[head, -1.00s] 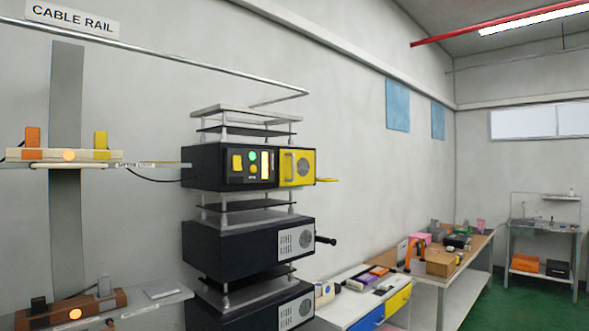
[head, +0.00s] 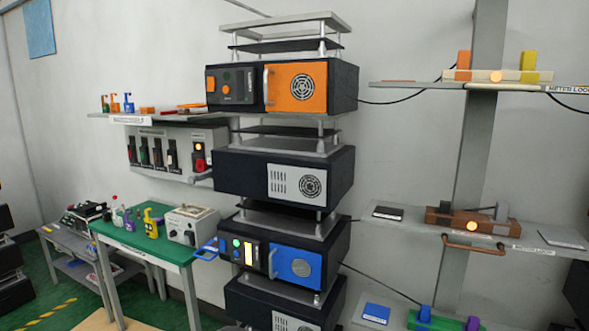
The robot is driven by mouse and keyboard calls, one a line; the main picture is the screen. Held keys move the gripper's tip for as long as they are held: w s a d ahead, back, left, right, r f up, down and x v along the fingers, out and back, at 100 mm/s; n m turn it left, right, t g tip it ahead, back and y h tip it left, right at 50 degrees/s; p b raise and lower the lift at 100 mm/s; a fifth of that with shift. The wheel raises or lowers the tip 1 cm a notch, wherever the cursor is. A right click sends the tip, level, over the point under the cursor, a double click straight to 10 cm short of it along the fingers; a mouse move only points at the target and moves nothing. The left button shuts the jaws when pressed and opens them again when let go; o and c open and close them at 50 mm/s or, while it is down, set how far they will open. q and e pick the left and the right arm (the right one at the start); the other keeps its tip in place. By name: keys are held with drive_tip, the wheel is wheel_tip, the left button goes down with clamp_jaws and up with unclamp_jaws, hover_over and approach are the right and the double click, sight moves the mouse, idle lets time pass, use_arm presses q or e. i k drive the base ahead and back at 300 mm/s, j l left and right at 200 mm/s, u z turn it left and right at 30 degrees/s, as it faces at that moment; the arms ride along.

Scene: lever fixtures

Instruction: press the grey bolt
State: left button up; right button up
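No part is clearly recognisable as the grey bolt in the head view. I cannot tell whether either grey piece is the bolt. Neither of my grippers is in view.
Stacked dark units stand in the middle, with an orange-fronted one (head: 296,87) and a blue-fronted one (head: 294,264). A lever panel (head: 176,152) is on the wall at left. A green table (head: 150,243) stands below it. Cream bar (head: 499,75) is upper right.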

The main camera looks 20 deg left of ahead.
sight(191, 180)
drive_tip(key=u, duration=1.5)
